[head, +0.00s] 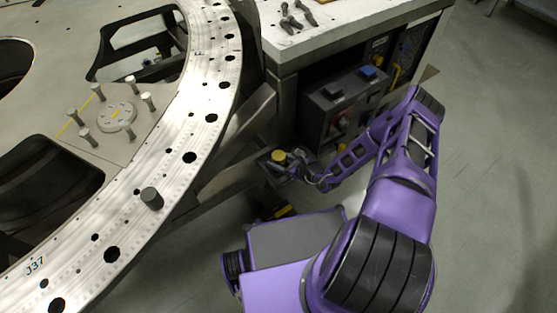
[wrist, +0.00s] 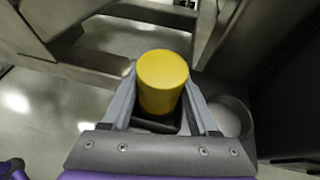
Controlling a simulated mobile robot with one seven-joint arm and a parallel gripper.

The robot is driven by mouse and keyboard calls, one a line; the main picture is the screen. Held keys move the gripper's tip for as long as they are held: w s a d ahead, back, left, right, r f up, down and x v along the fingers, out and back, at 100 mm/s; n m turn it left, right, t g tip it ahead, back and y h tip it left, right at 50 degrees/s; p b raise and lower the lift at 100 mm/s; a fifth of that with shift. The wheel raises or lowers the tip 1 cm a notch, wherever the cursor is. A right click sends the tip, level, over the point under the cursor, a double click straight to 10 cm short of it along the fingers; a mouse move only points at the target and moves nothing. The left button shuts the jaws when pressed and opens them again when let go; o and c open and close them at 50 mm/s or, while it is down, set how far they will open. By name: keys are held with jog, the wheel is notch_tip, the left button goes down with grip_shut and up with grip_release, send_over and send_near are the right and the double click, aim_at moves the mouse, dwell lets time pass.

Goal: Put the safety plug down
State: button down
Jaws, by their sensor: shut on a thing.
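The safety plug, a yellow cylinder (wrist: 162,82), stands between the two fingers of my gripper (wrist: 160,100) in the wrist view. The fingers are shut on its sides. A dark square piece (wrist: 150,126) shows just below the plug; whether the plug touches it I cannot tell. In the head view the yellow plug top (head: 278,156) shows at the end of my arm, beside a dark holder on the side of the bench. The plug's lower end is hidden.
A round empty ring or cup (wrist: 235,117) sits right of the plug in the wrist view. A large metal ring plate (head: 190,130) with pins is at left. A control box (head: 342,105) stands under the white worktop (head: 345,25). Open floor (head: 490,200) is at right.

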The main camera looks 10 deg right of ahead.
jog(key=shift+f, duration=0.2)
jog(key=shift+c, duration=0.8)
grip_release()
jog(key=shift+r, duration=0.15)
jog(key=shift+r, duration=0.2)
jog(key=p+v, duration=0.1)
jog(key=v, duration=1.1)
jog(key=shift+f, duration=0.15)
